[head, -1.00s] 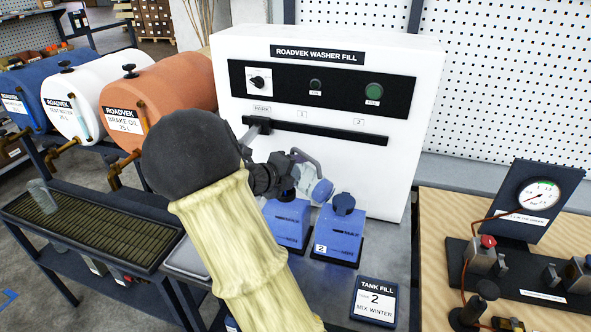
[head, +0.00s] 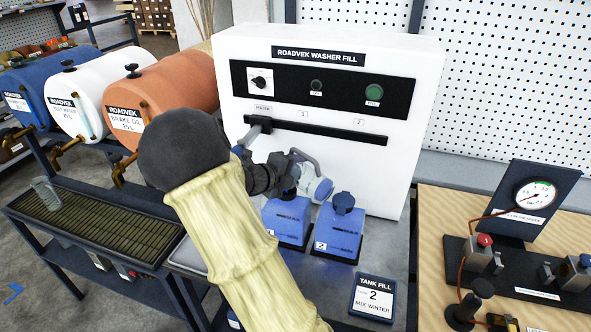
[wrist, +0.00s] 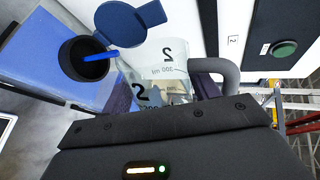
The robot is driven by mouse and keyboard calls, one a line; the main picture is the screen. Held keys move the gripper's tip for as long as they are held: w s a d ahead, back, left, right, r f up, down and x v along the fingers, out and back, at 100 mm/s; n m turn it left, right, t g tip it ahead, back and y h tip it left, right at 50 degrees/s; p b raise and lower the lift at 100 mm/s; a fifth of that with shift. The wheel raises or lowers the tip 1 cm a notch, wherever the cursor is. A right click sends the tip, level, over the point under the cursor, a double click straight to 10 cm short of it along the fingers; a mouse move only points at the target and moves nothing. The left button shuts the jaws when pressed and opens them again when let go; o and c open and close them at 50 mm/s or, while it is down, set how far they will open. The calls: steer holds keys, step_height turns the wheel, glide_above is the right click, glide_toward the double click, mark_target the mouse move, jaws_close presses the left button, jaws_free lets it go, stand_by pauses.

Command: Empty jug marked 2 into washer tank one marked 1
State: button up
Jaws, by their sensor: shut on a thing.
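My gripper (head: 290,172) is shut on the jug marked 2 (wrist: 168,62), a pale see-through jug with a grey handle. The jug is tipped above a blue tank (wrist: 40,45) whose dark round mouth (wrist: 95,62) is open, its blue cap (wrist: 125,22) swung aside. A bright blue streak, seemingly liquid, runs from the jug's lip into the mouth. In the head view this is the left tank (head: 287,218), its label partly hidden by my arm. The tank marked 2 (head: 338,232) stands to its right, its cap shut.
The white washer fill panel (head: 400,180) stands close behind the tanks. A tank fill card (head: 374,298) reading 2, mix winter lies in front. A gauge bench (head: 520,250) is at the right. Barrels (head: 165,95) and a grated tray (head: 100,225) are at the left.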

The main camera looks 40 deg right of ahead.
steer(key=shift+w+f+n+p, duration=0.15)
steer(key=shift+n+p, duration=0.25)
steer(key=shift+p, duration=1.3)
steer(key=shift+w+a+r+n+g+p, duration=0.1)
steer(key=shift+w+r+n+g+p, duration=0.25)
steer(key=shift+p, duration=1.75)
steer(key=shift+w+n+g+p, duration=0.1)
steer(key=shift+n+g+p, duration=0.35)
steer(key=shift+p, duration=1.6)
steer(key=s+a+f+n+t+y+b, duration=0.1)
steer(key=a+f+n+t, duration=0.1)
steer(key=a+f, duration=0.4)
steer(key=s+a+f+n+t+b, duration=0.2)
steer(key=a+f, duration=0.5)
steer(key=a, duration=0.4)
steer(key=s+a+f+n+t+y+b, duration=0.1)
steer(key=a+f+n+t+b, duration=0.1)
steer(key=a+f, duration=0.4)
steer(key=shift+s+a+f+n+t+y, duration=0.1)
steer(key=shift+a+n+t+y, duration=0.15)
steer(key=shift+a, duration=0.5)
steer(key=shift+s+a+f+n+t+y, duration=0.15)
steer(key=shift+a+t, duration=0.2)
steer(key=shift+a, duration=0.4)
steer(key=shift+s+a+f, duration=0.2)
steer(key=shift+s, duration=0.05)
